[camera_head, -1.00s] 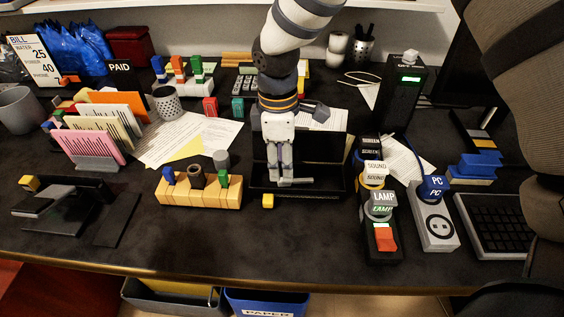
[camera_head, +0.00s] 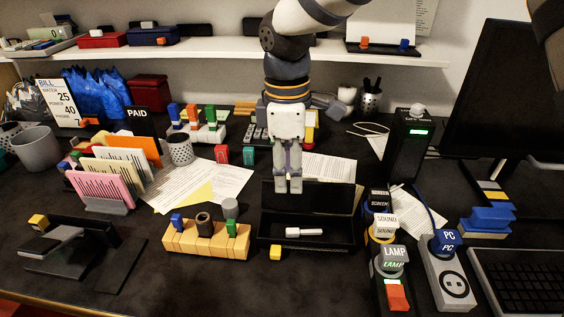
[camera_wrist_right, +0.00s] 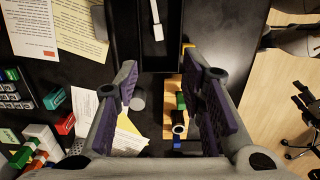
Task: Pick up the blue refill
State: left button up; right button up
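A small blue refill (camera_head: 177,222) stands upright in the left part of a wooden block (camera_head: 207,244). My right gripper (camera_head: 289,188) hangs above the back of the black tray (camera_head: 275,242), behind and right of the block. Its fingers (camera_wrist_right: 168,108) are apart with nothing between them. My left gripper is not in view.
A white piece (camera_head: 304,232) lies in the black tray. Card holders (camera_head: 103,188) stand left, labelled switches (camera_head: 391,262) right. The desk in front of the block is clear.

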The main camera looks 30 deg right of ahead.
aim_at(177, 221)
jog(key=k, duration=1)
